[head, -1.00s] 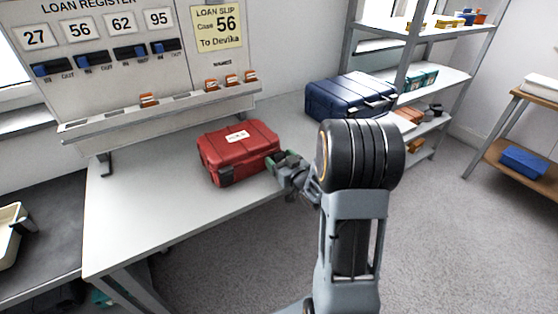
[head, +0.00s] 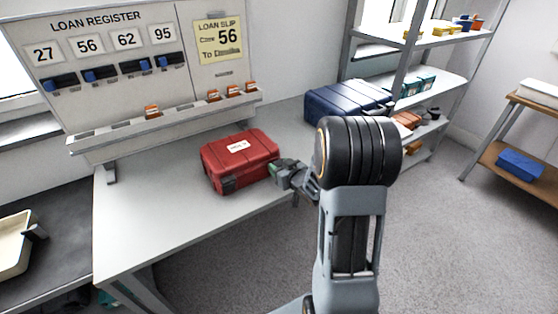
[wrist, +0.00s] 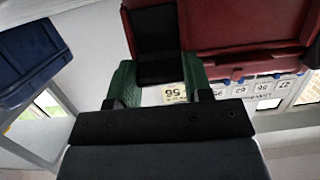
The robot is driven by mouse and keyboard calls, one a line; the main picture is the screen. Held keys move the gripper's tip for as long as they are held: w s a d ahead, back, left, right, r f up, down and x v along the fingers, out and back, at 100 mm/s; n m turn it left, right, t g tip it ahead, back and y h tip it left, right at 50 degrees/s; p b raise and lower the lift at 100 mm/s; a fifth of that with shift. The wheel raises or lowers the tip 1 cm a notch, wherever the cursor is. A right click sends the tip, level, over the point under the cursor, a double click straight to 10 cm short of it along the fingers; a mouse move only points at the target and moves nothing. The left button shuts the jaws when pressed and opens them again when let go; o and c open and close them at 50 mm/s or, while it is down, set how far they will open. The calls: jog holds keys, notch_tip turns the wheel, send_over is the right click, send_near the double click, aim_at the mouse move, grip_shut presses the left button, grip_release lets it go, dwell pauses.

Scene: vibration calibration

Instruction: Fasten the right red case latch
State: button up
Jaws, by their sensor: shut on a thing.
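The closed red case (head: 238,150) sits on the white table, with a white label on its lid. Its left black latch (head: 227,184) shows on the front face. My gripper (head: 277,169) is at the case's right front corner and hides the right latch in the head view. In the wrist view the red case (wrist: 240,25) is at the top, and the dark right latch (wrist: 156,40) lies between the green fingertips of my gripper (wrist: 160,85). The fingers are shut on this latch. I cannot tell whether the latch is fastened.
A dark blue case (head: 345,103) stands behind on the table's right. The loan register board (head: 120,60) with a tag rail stands at the back. The slip (head: 217,38) reads case 56. The table (head: 150,215) is clear left of the red case. Shelves (head: 430,75) stand at right.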

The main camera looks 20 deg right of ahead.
jog(key=shift+w+r+g+p, duration=0.1)
jog(key=shift+r+g+p, duration=0.5)
jog(key=shift+p, duration=0.4)
jog(key=shift+f+g+p, duration=0.35)
jog(key=shift+g, duration=0.05)
jog(key=o, duration=0.9)
